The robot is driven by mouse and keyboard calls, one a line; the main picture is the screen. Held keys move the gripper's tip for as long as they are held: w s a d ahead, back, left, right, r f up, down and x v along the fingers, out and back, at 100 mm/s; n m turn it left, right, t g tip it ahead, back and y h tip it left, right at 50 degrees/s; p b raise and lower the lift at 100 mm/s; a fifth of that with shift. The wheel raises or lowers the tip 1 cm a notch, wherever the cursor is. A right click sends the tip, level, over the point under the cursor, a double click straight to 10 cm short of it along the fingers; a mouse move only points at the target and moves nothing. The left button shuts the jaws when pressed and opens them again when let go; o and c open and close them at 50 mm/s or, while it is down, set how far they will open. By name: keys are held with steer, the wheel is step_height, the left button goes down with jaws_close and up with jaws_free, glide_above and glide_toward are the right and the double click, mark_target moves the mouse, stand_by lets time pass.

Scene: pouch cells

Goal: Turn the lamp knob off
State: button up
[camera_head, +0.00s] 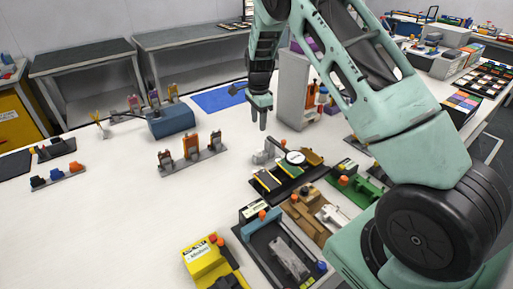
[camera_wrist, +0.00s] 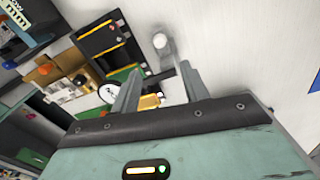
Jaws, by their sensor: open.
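I cannot say for sure which thing is the lamp knob. A small grey fixture (camera_head: 263,153) stands on the white table, left of a round white dial (camera_head: 295,157). In the wrist view this grey fixture (camera_wrist: 163,50) has a pale round top and shows beyond the fingertips, between them. My gripper (camera_head: 259,123) points down above the table, behind the fixture in the head view and apart from it. In the wrist view my gripper (camera_wrist: 158,72) has its two fingers spread with nothing held between them.
A tall grey box (camera_head: 293,88) stands right of my gripper. A blue mat (camera_head: 218,100) lies behind it. A blue block (camera_head: 171,121) and a rack with orange pieces (camera_head: 192,163) stand left. Trays and fixtures crowd the front right. The table's left front is clear.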

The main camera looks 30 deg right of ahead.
mark_target(258, 150)
step_height(258, 150, down, 13)
steer(key=p, duration=0.3)
jaws_close()
